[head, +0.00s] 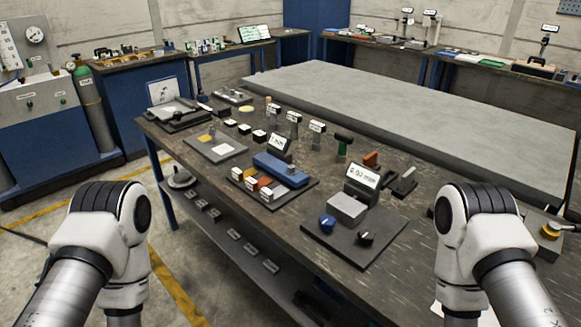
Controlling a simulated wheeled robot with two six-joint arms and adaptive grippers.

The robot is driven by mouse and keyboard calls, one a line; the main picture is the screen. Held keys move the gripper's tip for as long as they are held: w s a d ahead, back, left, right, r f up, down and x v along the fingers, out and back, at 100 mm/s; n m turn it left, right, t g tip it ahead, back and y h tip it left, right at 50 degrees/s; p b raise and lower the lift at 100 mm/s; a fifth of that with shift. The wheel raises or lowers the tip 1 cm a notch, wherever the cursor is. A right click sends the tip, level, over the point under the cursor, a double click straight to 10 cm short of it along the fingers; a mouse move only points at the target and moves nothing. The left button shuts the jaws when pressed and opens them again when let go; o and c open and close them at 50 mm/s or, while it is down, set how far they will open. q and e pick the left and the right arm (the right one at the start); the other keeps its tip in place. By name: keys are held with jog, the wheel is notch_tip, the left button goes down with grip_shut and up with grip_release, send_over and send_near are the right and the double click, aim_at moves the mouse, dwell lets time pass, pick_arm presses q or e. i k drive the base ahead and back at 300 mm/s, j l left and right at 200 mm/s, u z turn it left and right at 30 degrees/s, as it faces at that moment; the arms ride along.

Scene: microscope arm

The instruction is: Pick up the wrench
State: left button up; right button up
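I cannot make out a wrench for certain in the head view. Small tools lie on the dark workbench (290,222), among them a black-headed tool with a green part (342,143) standing near its back edge. My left arm shows at the lower left and my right arm at the lower right, both in front of the bench. Neither gripper can be seen; both are below or outside the picture.
A device with a lit display (362,178) stands on a dark plate with a blue knob (327,222). A blue block (281,168) lies left of it. A large grey slab (420,115) fills the area behind. A yellow-topped button box (550,231) is at right.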

aim_at(295, 119)
jog(key=i+j+z, duration=0.1)
jog(key=j+z, duration=0.15)
jog(key=z, duration=0.15)
jog(key=j+z, duration=0.2)
jog(key=z, duration=0.2)
jog(key=i+j+z, duration=0.1)
jog(key=j+z, duration=0.45)
jog(key=z, duration=0.25)
